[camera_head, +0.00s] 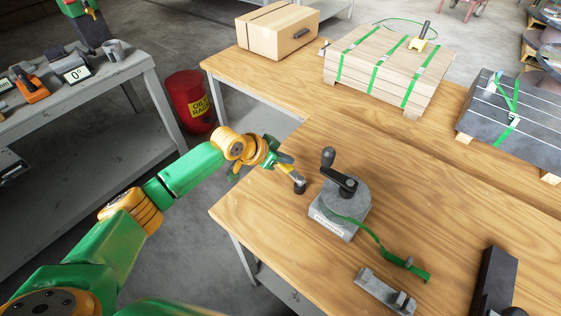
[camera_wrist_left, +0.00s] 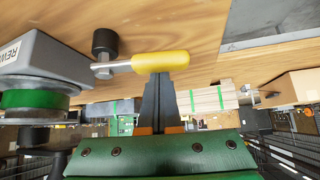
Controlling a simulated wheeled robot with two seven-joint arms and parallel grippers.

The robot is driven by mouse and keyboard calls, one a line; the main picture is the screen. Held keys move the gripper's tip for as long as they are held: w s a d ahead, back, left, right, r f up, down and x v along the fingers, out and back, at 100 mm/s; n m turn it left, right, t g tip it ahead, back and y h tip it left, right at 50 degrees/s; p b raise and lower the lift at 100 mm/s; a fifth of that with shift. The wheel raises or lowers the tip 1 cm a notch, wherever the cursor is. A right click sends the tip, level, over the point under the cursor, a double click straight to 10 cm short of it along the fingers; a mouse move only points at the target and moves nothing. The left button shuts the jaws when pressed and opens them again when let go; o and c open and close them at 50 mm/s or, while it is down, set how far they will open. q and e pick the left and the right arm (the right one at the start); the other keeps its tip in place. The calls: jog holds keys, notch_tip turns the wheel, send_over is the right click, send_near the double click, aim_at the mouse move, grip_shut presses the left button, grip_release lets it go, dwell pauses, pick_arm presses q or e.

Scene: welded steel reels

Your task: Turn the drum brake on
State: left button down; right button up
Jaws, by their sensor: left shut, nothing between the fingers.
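A grey rewinder (camera_head: 341,205) with a round drum, black crank handle and green strap stands on the wooden table; its side also shows in the left wrist view (camera_wrist_left: 40,58). In the head view the black knob (camera_head: 300,187) sits just left of the rewinder. My left gripper (camera_wrist_left: 160,90) is shut and empty, its fingertips at the yellow grip; whether they touch it I cannot tell. The right gripper is not in view.
A grey metal bracket (camera_head: 385,291) and the green strap end (camera_head: 408,265) lie in front of the rewinder. A dark block (camera_head: 496,278) stands at the lower right. Strapped planks (camera_head: 385,68) and a cardboard box (camera_head: 278,30) are behind. A red bin (camera_head: 190,100) stands left of the table.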

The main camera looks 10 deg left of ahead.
pick_arm(q)
jog(key=shift+s+a, duration=0.2)
jog(key=shift+a, duration=0.3)
jog(key=shift+s, duration=0.15)
jog(key=shift+a+f, duration=0.1)
